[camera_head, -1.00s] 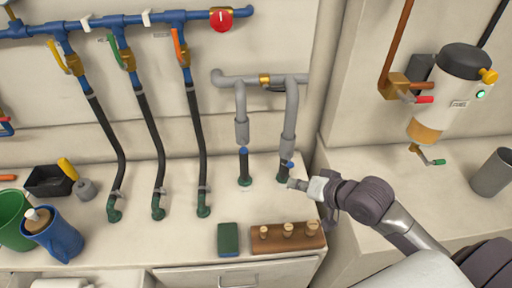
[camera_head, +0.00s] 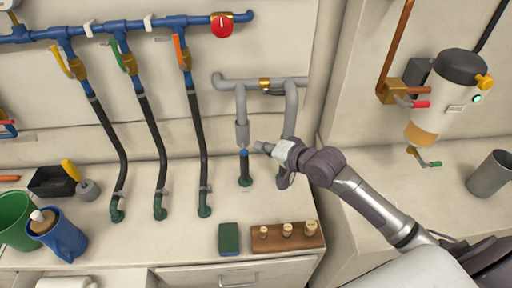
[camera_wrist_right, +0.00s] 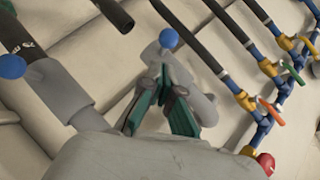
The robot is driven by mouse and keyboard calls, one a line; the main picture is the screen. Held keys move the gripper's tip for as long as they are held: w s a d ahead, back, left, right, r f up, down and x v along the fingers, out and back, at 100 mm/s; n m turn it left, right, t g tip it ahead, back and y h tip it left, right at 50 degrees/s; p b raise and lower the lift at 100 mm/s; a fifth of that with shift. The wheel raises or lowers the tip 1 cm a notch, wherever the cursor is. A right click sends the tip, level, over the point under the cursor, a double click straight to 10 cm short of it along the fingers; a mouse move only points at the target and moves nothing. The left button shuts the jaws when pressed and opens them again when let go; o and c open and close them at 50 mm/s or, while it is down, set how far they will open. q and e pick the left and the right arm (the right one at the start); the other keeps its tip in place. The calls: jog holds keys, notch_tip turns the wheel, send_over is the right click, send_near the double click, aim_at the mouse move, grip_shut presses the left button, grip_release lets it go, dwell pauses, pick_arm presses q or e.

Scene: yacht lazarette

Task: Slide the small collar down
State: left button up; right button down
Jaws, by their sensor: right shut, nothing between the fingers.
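Two grey pipes bend down from the wall. The left one ends in a grey collar (camera_head: 242,133), with a blue knob (camera_head: 244,152) at its lower end above an upright black stub (camera_head: 245,170). My right gripper (camera_head: 257,147) is shut and empty, its tips just right of this knob. In the right wrist view its green-sided fingers (camera_wrist_right: 161,72) are together close to the collar with the blue knob (camera_wrist_right: 168,38); I cannot tell whether they touch. There the black stub (camera_wrist_right: 115,12) looks apart from the collar. My left gripper is not in view.
Several black hoses (camera_head: 203,140) run down left of the stub. A wooden block with pegs (camera_head: 283,238) and a green block (camera_head: 229,238) lie in front. The right grey pipe (camera_head: 291,105) stands close behind my gripper. The counter between hoses and front edge is mostly clear.

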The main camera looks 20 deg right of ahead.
jog(key=shift+w+a+f, duration=0.2)
jog(key=shift+a+f, duration=0.35)
jog(key=shift+a, duration=0.3)
notch_tip(320, 180, down, 8)
jog(key=b, duration=0.2)
jog(key=shift+f+b, duration=0.15)
jog(key=shift+b, duration=0.25)
